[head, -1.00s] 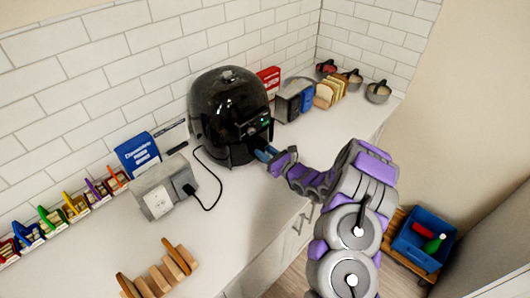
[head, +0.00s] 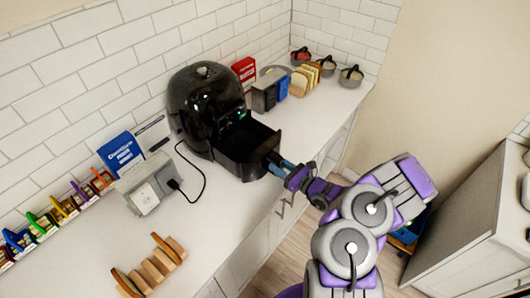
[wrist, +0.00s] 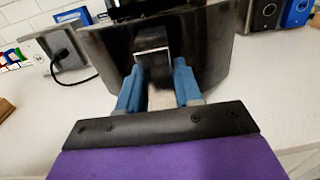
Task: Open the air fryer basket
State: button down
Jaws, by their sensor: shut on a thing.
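The black air fryer (head: 207,100) stands on the white counter against the tiled wall. Its basket (head: 247,160) is pulled out toward the counter's front edge, and its open top shows. In the wrist view the basket front (wrist: 205,50) fills the upper middle, with the handle (wrist: 155,62) at its centre. My gripper (head: 275,163) is at the handle in the head view. In the wrist view its two blue fingers (wrist: 158,90) are on either side of the handle, shut on it. The fingers partly hide the handle's lower end.
A grey power box (head: 148,185) with a black cord stands left of the fryer. A wooden rack (head: 152,268) lies at the front left. The counter in front of the fryer is clear.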

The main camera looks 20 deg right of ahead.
jog(key=shift+p+v, duration=0.55)
jog(key=shift+v, duration=1.4)
jog(key=c, duration=0.8)
grip_release()
jog(key=shift+w, duration=0.1)
jog(key=shift+c, duration=0.2)
jog(key=shift+d, duration=0.1)
jog(key=p+v, duration=0.2)
jog(key=v, duration=1.5)
jog(key=shift+f, duration=0.2)
jog(key=shift+d, duration=0.15)
